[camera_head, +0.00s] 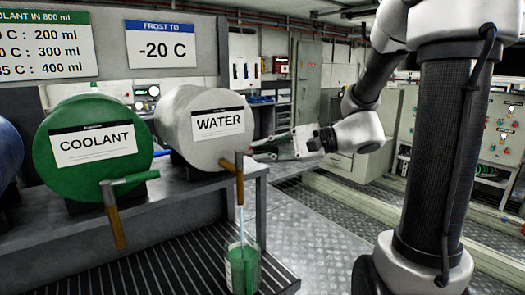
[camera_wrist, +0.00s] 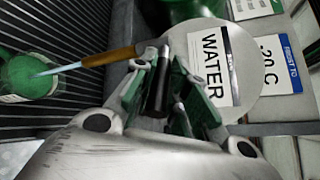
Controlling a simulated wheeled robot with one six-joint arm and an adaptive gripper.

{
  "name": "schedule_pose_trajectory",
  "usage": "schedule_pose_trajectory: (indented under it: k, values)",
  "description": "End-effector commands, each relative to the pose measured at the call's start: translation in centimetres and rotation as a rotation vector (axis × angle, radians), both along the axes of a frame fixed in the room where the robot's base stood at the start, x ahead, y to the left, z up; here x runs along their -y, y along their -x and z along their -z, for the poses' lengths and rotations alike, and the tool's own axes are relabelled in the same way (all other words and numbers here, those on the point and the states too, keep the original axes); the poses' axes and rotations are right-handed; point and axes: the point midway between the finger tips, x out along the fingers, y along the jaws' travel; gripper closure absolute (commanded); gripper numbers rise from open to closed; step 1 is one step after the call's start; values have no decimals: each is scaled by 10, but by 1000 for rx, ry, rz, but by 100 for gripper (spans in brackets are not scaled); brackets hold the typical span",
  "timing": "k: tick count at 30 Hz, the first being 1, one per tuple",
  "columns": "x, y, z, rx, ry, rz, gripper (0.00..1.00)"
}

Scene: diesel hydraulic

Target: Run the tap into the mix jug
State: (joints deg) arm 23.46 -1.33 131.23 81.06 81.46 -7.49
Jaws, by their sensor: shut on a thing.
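The white WATER drum (camera_head: 205,122) lies on the bench, with its brass tap (camera_head: 239,165) at the front. My gripper (camera_wrist: 160,90) is shut on the tap's black handle (camera_wrist: 157,85); in the head view it reaches in from the right beside the drum. A pale blue stream (camera_head: 241,213) runs from the spout down into the clear mix jug (camera_head: 243,270). The jug holds green liquid; it also shows in the wrist view (camera_wrist: 28,78). The exact level against its marks is too small to read.
The green COOLANT drum (camera_head: 92,148) lies to the left, its tap (camera_head: 114,215) showing no stream. A sign (camera_head: 161,46) reads FROST TO -20 C. A partly cut chart (camera_head: 45,40) lists 200, 300 and 400 ml. The jug stands on a dark slatted grating (camera_head: 165,265).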

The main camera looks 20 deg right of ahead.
Motion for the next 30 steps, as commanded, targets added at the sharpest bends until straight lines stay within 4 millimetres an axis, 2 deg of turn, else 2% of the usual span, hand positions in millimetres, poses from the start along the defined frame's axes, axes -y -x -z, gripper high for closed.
schedule_pose_trajectory:
  k: [9, 10, 13, 23, 26, 30]
  values:
    - [0, 1, 0, -1, -1, 13, 100]
    - [0, 1, 0, -1, -1, 13, 81]
    - [0, 1, 0, -1, 0, 12, 63]
    - [1, 1, 0, 0, -1, 13, 63]
    - [9, 4, -2, 0, -1, 14, 63]
    - [34, 15, -8, 0, -1, 18, 63]
